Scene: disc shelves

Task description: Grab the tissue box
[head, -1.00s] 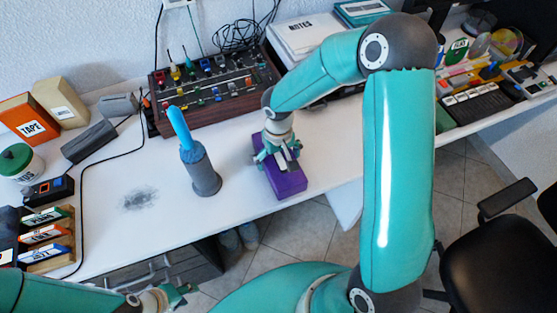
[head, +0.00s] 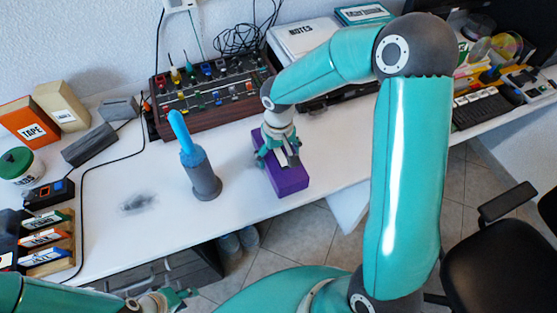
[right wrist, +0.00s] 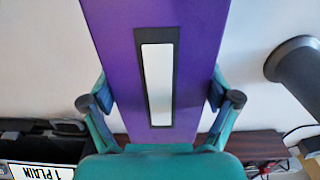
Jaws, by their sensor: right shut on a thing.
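The purple tissue box (head: 290,184) is at the front edge of the white table, right of the grey cylinder with a blue top. My right gripper (head: 277,157) is above it, shut on its sides. In the right wrist view the box (right wrist: 205,35) with its pale, dark-framed slot sits between the two fingers of the gripper (right wrist: 160,92). I cannot tell whether the box touches the table. My left gripper (head: 178,297) is low at the left, in front of the table and away from the box; its finger opening is unclear.
The grey cylinder with a blue top (head: 205,180) stands left of the box. A wooden-sided control panel (head: 210,95) and a notes binder (head: 300,38) lie behind it. Labelled boxes crowd the left end. A black chair (head: 505,240) stands at right.

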